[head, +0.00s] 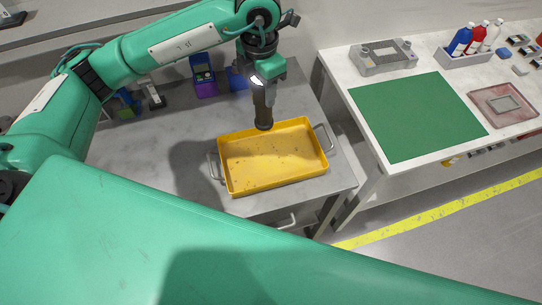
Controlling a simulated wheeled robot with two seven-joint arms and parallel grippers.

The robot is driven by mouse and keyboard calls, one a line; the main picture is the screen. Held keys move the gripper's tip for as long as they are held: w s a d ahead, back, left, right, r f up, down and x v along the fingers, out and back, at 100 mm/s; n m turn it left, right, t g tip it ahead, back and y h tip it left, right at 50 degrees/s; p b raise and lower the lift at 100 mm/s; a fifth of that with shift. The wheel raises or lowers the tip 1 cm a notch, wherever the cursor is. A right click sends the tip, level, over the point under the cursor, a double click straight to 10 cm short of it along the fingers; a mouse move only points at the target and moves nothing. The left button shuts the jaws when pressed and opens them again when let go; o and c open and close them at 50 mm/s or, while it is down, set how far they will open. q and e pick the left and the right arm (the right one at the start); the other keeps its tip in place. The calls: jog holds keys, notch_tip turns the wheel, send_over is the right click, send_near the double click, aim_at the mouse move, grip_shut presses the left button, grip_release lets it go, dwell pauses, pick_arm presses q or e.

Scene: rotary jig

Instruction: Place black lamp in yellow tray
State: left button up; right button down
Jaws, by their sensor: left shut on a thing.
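A yellow tray (275,160) with metal handles sits on the grey table, empty but for small dark specks. My left gripper (259,88) points down at the tray's far edge and is shut on the black lamp (264,112). The lamp hangs upright, its lower end overlapping the tray's far rim in the head view; I cannot tell how high it is above the rim. The gripper's fingers are partly hidden by the wrist. My right gripper is not in view.
Purple (204,83) and blue (237,79) bins stand behind the tray. The white table at right bears a green mat (418,115), a grey fixture (384,56), bottles in a holder (468,58) and a pink tray (503,104).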

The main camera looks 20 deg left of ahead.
aim_at(272, 124)
pick_arm(q)
jog(key=n, duration=0.4)
jog(key=r+n, duration=0.1)
jog(key=shift+d+r+n, duration=0.1)
jog(key=shift+d+n, duration=0.3)
jog(key=n, duration=0.3)
jog(key=shift+d+r+p, duration=0.25)
jog(key=shift+r+p, duration=0.1)
jog(key=shift+p, duration=0.05)
jog(key=n, duration=0.3)
jog(key=r+n, duration=0.1)
jog(key=n, duration=0.1)
jog(key=shift+s+d+n, duration=0.1)
jog(key=shift+d+n, duration=0.2)
jog(key=shift+d, duration=0.05)
jog(key=n, duration=0.4)
jog(key=shift+d+r+p, duration=0.25)
jog(key=shift+r+p, duration=0.05)
jog(key=shift+p, duration=0.05)
notch_tip(272, 124, down, 15)
jog(key=p, duration=0.2)
jog(key=shift+f+p, duration=0.2)
jog(key=shift+p, duration=0.2)
notch_tip(272, 124, down, 4)
jog(key=shift+f+p, duration=0.25)
jog(key=shift+p, duration=0.35)
